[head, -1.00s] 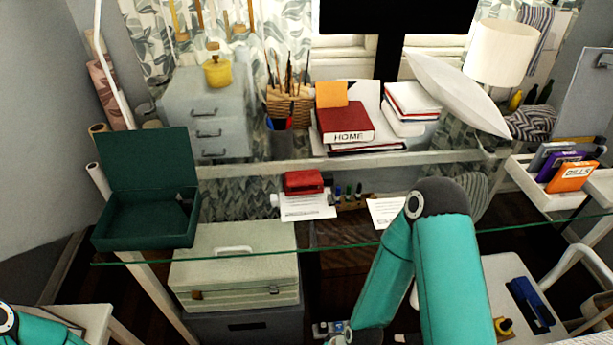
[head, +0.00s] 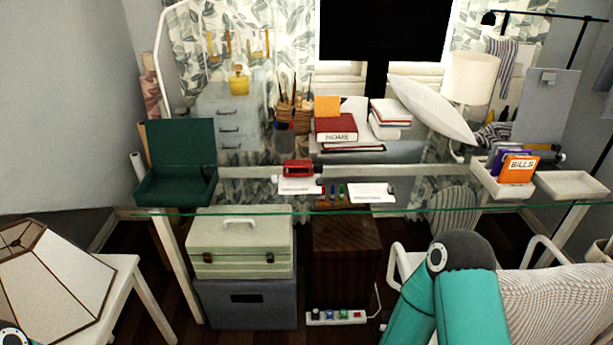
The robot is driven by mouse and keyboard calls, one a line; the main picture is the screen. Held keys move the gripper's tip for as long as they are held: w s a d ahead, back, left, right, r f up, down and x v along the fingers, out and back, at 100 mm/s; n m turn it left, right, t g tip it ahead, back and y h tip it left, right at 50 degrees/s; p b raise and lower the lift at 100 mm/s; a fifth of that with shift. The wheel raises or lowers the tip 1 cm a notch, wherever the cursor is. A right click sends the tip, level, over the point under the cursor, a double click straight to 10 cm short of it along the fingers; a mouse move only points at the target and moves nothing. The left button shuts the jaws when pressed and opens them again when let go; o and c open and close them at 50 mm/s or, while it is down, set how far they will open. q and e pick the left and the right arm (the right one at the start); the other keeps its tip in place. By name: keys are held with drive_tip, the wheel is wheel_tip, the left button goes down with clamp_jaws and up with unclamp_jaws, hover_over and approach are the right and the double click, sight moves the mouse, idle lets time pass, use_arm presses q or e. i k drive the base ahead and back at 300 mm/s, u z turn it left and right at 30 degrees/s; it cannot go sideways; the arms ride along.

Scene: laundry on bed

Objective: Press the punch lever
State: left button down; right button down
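A small red device that looks like the punch (head: 298,168) sits on the glass desk, left of centre. A white printed sheet (head: 299,186) lies at its front edge. Its lever is too small to make out clearly. My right arm's teal links show at the lower right, in front of the desk, but its gripper is out of view. Only a bit of my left arm shows in the lower left corner; its gripper is also out of view. Neither gripper is seen near the punch.
A green open box (head: 176,188) stands on the desk's left end. Books (head: 337,128) and a leaning white pillow (head: 430,108) are behind. A file tray (head: 488,186) is at right. A lampshade (head: 52,277) and a chair (head: 560,300) flank the desk front.

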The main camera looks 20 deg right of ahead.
sight(305, 163)
drive_tip(key=z, duration=0.05)
drive_tip(key=k, duration=0.25)
drive_tip(key=u, duration=0.45)
drive_tip(key=i, duration=1.65)
drive_tip(key=z, duration=0.3)
